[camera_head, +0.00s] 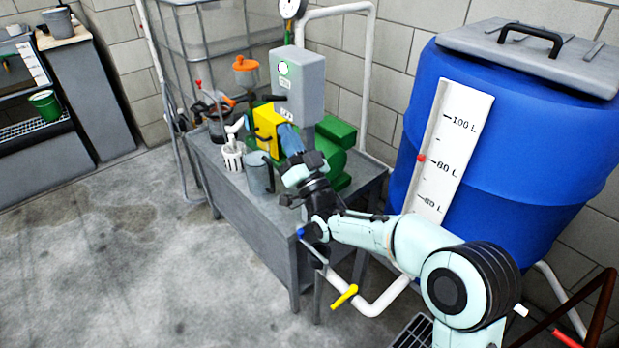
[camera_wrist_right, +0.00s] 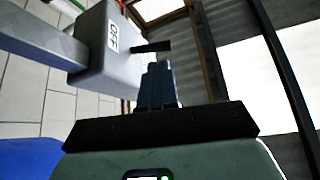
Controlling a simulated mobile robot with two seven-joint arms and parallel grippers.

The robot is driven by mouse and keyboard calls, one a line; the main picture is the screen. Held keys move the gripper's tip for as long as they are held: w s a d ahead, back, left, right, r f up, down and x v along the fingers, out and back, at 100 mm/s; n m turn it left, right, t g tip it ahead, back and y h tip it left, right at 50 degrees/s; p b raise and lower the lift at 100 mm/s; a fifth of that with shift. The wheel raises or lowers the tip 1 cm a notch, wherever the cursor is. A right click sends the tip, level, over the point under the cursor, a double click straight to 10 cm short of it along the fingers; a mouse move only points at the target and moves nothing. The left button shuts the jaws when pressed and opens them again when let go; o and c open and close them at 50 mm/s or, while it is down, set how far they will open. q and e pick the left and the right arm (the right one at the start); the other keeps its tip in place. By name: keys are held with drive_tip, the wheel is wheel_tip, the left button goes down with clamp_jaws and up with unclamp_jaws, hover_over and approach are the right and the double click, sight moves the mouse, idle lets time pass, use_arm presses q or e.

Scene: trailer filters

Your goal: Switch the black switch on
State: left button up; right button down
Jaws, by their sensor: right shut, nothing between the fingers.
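The black switch (camera_head: 280,98) is a small lever on the front of the grey control box (camera_head: 299,80), above the table. In the right wrist view, the black switch (camera_wrist_right: 152,47) sticks out sideways from the grey box (camera_wrist_right: 95,60), near a white label that reads OFF. My right gripper (camera_head: 286,133) is shut and empty, its blue fingers just below the box in the head view. In the wrist view, the fingertips (camera_wrist_right: 158,70) are close to the lever; I cannot tell whether they touch it. My left gripper is not in view.
A grey table (camera_head: 270,208) carries a green machine (camera_head: 332,140), a yellow block (camera_head: 268,130), a grey mug (camera_head: 259,174) and a white container (camera_head: 233,156). A large blue barrel (camera_head: 540,150) stands right of the table. The floor at left is clear.

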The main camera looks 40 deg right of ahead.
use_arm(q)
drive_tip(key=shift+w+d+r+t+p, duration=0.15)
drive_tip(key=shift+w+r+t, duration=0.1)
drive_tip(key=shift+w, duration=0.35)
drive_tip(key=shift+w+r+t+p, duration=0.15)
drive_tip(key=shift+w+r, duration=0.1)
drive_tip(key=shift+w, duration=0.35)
use_arm(e)
drive_tip(key=v, duration=0.8)
drive_tip(key=shift+a, duration=0.2)
